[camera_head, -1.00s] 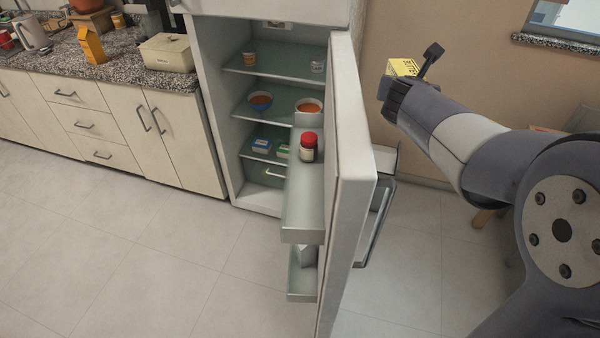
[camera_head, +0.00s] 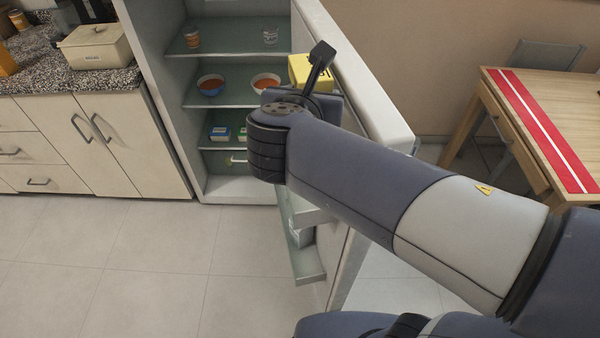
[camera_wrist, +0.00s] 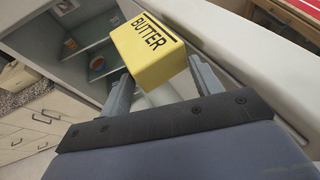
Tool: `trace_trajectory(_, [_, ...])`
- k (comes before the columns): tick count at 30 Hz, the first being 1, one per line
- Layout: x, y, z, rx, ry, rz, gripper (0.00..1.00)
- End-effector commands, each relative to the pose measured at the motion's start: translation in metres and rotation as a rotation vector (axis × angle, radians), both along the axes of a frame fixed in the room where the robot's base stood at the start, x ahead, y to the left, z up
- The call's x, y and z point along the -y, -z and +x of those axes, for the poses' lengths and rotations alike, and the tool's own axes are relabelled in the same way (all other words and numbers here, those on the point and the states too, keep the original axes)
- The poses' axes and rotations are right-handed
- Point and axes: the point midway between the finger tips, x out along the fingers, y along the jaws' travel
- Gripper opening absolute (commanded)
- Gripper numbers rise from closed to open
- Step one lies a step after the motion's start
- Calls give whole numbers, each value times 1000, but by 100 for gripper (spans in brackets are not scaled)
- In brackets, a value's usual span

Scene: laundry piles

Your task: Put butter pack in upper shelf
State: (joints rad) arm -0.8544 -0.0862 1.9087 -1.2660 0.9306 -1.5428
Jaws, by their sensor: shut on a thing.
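The yellow butter pack (camera_wrist: 150,55) is between the fingers of my gripper (camera_wrist: 160,88), with the word BUTTER facing the wrist camera. In the head view the butter pack (camera_head: 303,70) shows behind the gripper (camera_head: 318,75), partly hidden by it. My gripper is shut on the pack and holds it up near the top of the open fridge door (camera_head: 362,75). The upper shelf (camera_head: 228,43) of the open fridge is to the left of the gripper. A small orange-labelled cup and a glass jar stand on it, with bare room between them.
The middle shelf (camera_head: 226,97) holds two bowls (camera_head: 211,85), and small packs (camera_head: 220,132) lie on the shelf below. The open door stands to the right of the fridge interior. A wooden table (camera_head: 555,110) is at right, a counter (camera_head: 100,78) at left.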

Motion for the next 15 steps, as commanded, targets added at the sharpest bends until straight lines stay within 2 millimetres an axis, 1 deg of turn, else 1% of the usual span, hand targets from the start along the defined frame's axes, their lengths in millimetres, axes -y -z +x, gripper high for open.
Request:
trace_trajectory(1, [0,18,0,-4,0,-6,26])
trace_trajectory(15, [0,148,0,-5,-1,-7,26])
